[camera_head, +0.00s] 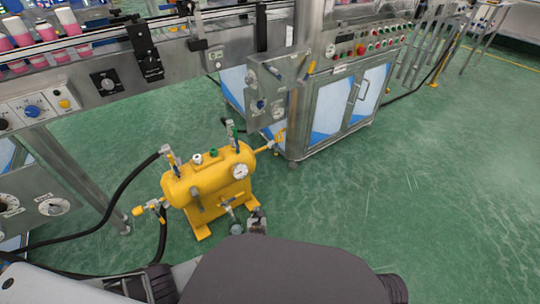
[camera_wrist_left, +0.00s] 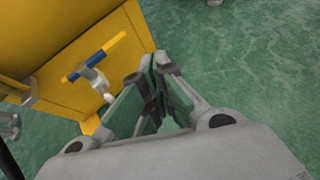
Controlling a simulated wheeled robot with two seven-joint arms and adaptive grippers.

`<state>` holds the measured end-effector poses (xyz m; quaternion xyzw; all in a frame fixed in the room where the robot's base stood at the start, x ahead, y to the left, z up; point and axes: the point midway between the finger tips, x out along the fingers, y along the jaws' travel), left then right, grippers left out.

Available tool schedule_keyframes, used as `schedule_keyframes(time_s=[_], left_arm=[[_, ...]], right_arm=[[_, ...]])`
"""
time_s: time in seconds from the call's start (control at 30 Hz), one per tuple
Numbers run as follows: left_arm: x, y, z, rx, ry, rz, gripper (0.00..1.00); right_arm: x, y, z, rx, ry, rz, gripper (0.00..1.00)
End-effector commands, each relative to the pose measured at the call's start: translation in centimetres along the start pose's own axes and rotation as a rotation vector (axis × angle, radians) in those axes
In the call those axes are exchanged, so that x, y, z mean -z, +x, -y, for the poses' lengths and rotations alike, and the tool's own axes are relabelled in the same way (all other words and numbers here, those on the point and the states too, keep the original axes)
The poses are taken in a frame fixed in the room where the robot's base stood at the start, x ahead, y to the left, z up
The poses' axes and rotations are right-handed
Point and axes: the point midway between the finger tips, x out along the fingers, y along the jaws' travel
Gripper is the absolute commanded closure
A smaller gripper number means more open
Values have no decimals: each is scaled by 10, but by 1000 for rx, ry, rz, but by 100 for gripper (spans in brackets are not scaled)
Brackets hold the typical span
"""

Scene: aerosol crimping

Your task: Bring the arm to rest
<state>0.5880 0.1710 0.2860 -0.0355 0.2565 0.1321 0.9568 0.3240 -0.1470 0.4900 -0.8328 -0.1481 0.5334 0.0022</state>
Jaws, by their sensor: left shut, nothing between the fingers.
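My left arm fills the bottom middle of the head view. My left gripper (camera_head: 257,221) shows only in part past the arm, at the lower front of the yellow tank. In the left wrist view my left gripper (camera_wrist_left: 153,72) is shut, with its fingers together and nothing held. The yellow tank (camera_wrist_left: 55,60) fills the upper left there. A small valve with a blue and yellow handle (camera_wrist_left: 93,57) stands out from the tank to the left of the fingers, apart from them. My right gripper is not in view.
The yellow tank (camera_head: 212,182) stands on the green floor with a gauge, valves and black hoses. A conveyor (camera_head: 180,40) with pink bottles runs behind it. A steel cabinet (camera_head: 340,100) with a control panel stands beyond. The floor (camera_head: 440,190) at right is clear.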

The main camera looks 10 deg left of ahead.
Motion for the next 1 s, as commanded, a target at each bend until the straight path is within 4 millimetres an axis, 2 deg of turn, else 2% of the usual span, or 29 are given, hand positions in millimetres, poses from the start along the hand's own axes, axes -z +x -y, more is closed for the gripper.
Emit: schedule_keyframes(time_s=[0.27, 0.47, 0.77, 0.87, 1.0], left_arm=[[0, 0, 0, 0, -27, 0, 100], [-1, 0, -2, -11, -146, 5, 100], [3, -3, -16, -99, -510, -9, 100], [-1, -9, -7, -121, -673, -22, 100], [-19, -22, 15, -148, -945, -51, 100]], right_arm=[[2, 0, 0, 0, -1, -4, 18], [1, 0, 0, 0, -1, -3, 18], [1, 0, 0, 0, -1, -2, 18], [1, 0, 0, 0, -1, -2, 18], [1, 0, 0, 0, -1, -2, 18]])
